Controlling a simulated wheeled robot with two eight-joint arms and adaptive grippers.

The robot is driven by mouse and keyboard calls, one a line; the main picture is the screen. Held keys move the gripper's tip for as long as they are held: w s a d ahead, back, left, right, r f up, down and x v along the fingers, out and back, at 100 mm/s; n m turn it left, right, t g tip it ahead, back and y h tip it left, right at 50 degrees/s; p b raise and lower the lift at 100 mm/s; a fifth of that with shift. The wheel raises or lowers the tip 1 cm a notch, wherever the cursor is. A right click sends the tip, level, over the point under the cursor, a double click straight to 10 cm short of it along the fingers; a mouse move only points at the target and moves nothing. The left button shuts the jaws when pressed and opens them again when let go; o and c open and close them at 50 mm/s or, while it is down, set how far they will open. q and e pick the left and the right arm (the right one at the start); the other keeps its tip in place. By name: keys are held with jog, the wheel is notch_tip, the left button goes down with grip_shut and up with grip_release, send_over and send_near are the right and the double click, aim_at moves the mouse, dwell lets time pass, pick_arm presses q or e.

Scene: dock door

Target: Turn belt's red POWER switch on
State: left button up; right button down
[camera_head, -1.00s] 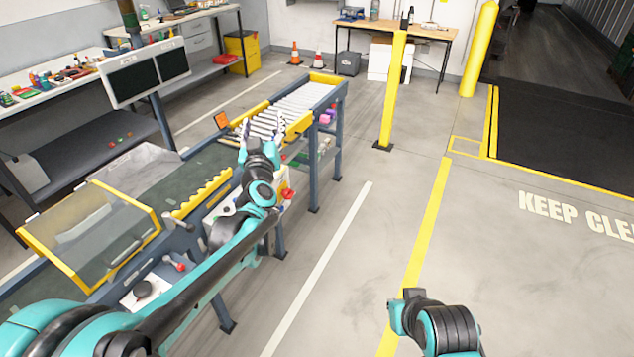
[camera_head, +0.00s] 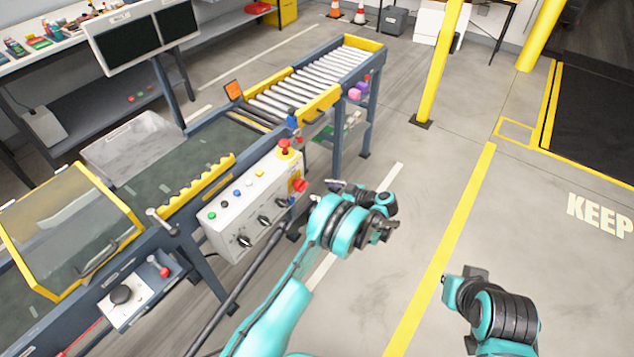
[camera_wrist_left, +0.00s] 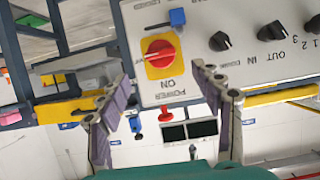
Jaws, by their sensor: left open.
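The red POWER switch (camera_head: 300,186) sits on a yellow plate at the right end of the belt's white control panel (camera_head: 225,214). In the left wrist view the picture is upside down. There the red knob (camera_wrist_left: 160,52) shows on its yellow plate, with its grip lying roughly sideways and the words POWER and ON beside it. My left gripper (camera_head: 333,185) is open and empty, just right of the switch in the head view. In the wrist view its fingers (camera_wrist_left: 160,82) are spread, with the knob ahead of the gap and no contact visible.
Black knobs (camera_head: 263,220) and small coloured buttons share the panel. A red mushroom button (camera_head: 284,146) stands above the switch. A blue piece (camera_wrist_left: 177,17) is close to the knob. The roller conveyor (camera_head: 310,85) lies behind.

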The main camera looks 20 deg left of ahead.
aim_at(304, 186)
pick_arm(q)
jog(key=b+x, duration=0.2)
jog(key=x, duration=0.4)
jog(key=shift+a, duration=0.2)
jog(key=shift+w+a+f, duration=0.15)
jog(key=shift+a, duration=0.25)
jog(key=c, duration=1.2)
